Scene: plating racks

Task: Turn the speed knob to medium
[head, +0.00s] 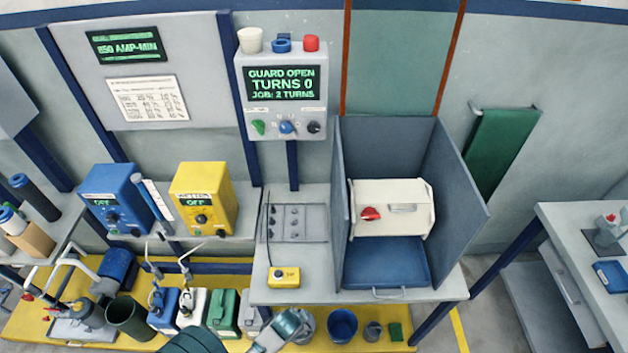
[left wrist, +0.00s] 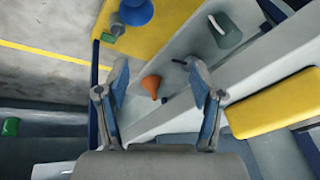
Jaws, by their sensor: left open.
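A grey control box (head: 281,92) hangs on the wall post; its screen reads GUARD OPEN, TURNS 0, JOB: 2 TURNS. Below the screen, a blue knob (head: 287,127) sits between a green knob (head: 258,127) and a black knob (head: 314,127). Small letters, one looking like M, stand around the blue knob, which looks most like the speed knob. Its exact pointing is too small to tell. My left gripper (head: 288,325) is low at the bottom edge, well below the box. In the left wrist view my left gripper (left wrist: 162,92) is open and empty. My right gripper is not visible.
A grey bench (head: 350,297) with a small yellow box (head: 284,277) stands between my left gripper and the control box. A grey guard booth (head: 462,190) stands right of it. Blue (head: 115,200) and yellow (head: 204,196) power units stand left. An orange funnel-like object (left wrist: 151,85) appears beyond my fingers.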

